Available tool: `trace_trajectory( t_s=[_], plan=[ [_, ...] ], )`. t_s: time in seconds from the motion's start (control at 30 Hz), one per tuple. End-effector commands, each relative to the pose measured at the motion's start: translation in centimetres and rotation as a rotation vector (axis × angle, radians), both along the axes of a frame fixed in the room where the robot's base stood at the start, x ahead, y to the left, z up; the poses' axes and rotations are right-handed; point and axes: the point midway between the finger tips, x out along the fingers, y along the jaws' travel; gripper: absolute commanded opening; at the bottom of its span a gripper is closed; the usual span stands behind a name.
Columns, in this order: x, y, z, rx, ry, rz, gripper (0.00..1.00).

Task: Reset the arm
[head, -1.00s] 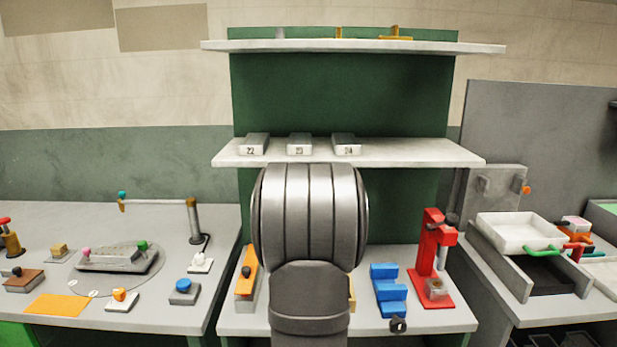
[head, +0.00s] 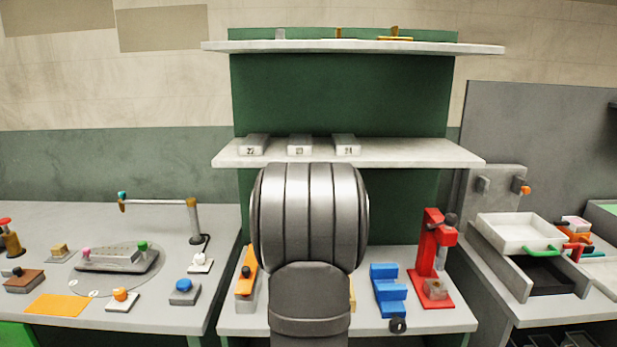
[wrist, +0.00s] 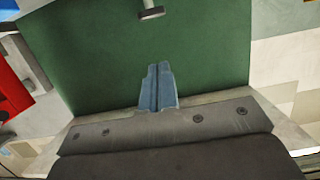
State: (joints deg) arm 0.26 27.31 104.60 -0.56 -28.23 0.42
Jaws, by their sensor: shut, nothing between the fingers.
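My gripper (wrist: 158,68) shows in the wrist view as two blue-grey fingers lying together, with nothing between them. It points toward a green panel (wrist: 215,50), clear of any object. In the head view my own arm covers the middle of the centre bench and hides the gripper. A red press (head: 433,260) stands at the right of the centre bench. A blue stepped block (head: 388,290) stands left of it.
A white shelf (head: 400,153) with blocks marked 22, 23 and 24 is behind my arm. A higher shelf (head: 270,47) is above. The left bench (head: 60,220) holds several small fixtures. A white tray (head: 520,232) sits at the right.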

Motion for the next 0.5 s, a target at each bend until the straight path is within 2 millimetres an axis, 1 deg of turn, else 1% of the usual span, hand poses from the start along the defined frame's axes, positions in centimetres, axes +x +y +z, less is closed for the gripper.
trace_trajectory(
  t_s=[0.03,0.33,0.4,0.47,0.5],
  plan=[
    [0.9,0.0,-0.5,0.000,0.004,0.000,0.00],
    [5.5,0.0,-1.7,0.000,0.004,0.000,0.00],
    [6.4,0.0,-0.4,0.000,0.001,0.000,0.00],
    [7.0,0.0,0.5,0.000,0.002,0.000,0.00],
    [6.2,0.0,0.5,0.000,0.006,0.000,0.00]
  ],
)
